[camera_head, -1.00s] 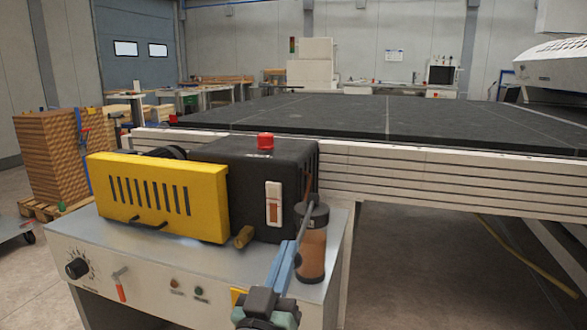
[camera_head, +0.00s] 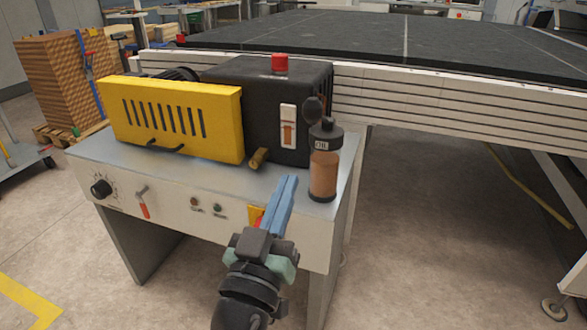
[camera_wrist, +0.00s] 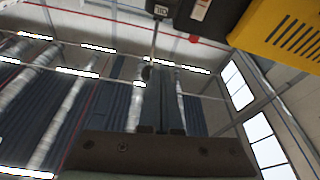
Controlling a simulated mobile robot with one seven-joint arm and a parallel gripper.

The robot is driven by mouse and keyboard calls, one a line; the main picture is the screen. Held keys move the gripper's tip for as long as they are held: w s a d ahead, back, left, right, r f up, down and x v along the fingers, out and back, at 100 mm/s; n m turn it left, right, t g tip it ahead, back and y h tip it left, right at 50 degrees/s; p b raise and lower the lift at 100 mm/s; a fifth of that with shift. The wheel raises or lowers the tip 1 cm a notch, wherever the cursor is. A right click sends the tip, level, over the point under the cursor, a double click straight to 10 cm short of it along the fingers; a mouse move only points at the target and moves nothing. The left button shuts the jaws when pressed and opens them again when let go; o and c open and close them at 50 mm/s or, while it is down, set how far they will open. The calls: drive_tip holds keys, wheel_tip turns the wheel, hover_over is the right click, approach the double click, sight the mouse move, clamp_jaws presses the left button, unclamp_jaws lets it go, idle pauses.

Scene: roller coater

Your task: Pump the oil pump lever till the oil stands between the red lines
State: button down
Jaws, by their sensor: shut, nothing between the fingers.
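The oil bottle (camera_head: 323,173), a clear cylinder of brownish oil with a black cap, stands at the right end of the metal cabinet top. The pump lever's black knob (camera_head: 314,108) shows just above the bottle. In the wrist view the lever's thin rod (camera_wrist: 153,38) runs from the bottle toward its knob. The white sight gauge (camera_head: 288,127) on the black housing shows a reddish-brown column; the red lines are too small to tell apart. My gripper (camera_head: 288,181) is shut and empty, its blue fingers in front of the bottle's lower left, apart from the lever.
A yellow slotted cover (camera_head: 175,115) and a black housing (camera_head: 262,105) with a red button (camera_head: 280,63) stand left of the bottle. The cabinet front has a dial (camera_head: 101,188) and a red-tipped switch (camera_head: 143,203). A large dark-topped table (camera_head: 370,38) lies behind.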

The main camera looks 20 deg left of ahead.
drive_tip(key=shift+v, duration=1.1)
drive_tip(key=shift+r, duration=0.1)
drive_tip(key=d+r+m+t+h, duration=0.15)
drive_tip(key=d+r, duration=0.25)
drive_tip(key=r, duration=0.5)
drive_tip(key=d+r+m+t+h, duration=0.1)
drive_tip(key=d+r+m, duration=0.1)
drive_tip(key=d+r, duration=0.45)
drive_tip(key=s+d+r+t+y, duration=0.1)
drive_tip(key=s+r+t, duration=0.1)
drive_tip(key=s+r, duration=0.35)
drive_tip(key=s+d+r+t, duration=0.1)
drive_tip(key=s+d+r, duration=0.15)
drive_tip(key=r, duration=0.65)
wheel_tip(320, 180, up, 36)
drive_tip(key=s+a+n+y+p, duration=0.1)
drive_tip(key=p, duration=3.4)
drive_tip(key=shift+s+r+t, duration=0.15)
drive_tip(key=shift+s+t, duration=0.05)
drive_tip(key=shift+t, duration=0.15)
